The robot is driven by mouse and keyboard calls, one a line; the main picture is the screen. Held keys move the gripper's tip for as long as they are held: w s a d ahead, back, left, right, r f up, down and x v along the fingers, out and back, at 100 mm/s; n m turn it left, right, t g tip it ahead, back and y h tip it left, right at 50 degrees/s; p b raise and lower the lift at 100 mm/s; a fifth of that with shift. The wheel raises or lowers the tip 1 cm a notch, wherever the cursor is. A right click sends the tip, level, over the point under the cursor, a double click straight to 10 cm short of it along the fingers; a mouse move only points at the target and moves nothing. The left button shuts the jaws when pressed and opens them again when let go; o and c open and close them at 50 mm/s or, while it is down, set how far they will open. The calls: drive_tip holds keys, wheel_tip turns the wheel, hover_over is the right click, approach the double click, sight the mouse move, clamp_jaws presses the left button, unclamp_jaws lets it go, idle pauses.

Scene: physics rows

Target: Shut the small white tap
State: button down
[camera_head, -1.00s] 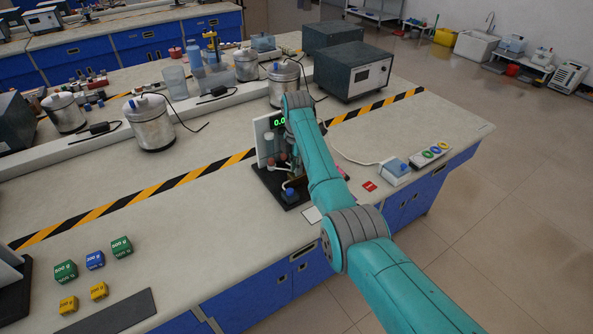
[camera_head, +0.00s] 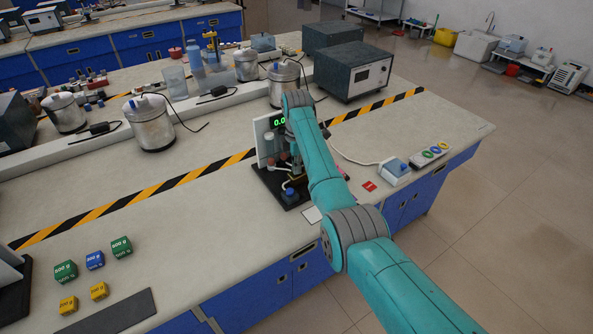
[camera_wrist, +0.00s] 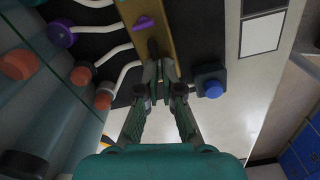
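The apparatus with a black base (camera_head: 268,184) and a lit green readout (camera_head: 279,122) stands near the bench's front edge, partly hidden behind my arm. In the wrist view a tan bar (camera_wrist: 150,12) carries a small purple lever (camera_wrist: 144,22). White bent tubes (camera_wrist: 88,28) run to its left. I cannot make out a white tap for certain. My gripper (camera_wrist: 160,70) is over the bar's near end, its fingertips close together. A small dark piece (camera_wrist: 152,47) lies just beyond the tips; whether they touch or grip it I cannot tell. My gripper is hidden in the head view.
A blue knob (camera_wrist: 215,88) on a dark block sits right of the fingertips. The bench's left front holds coloured weights (camera_head: 95,260).

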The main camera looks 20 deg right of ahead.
drive_tip(key=m, duration=0.4)
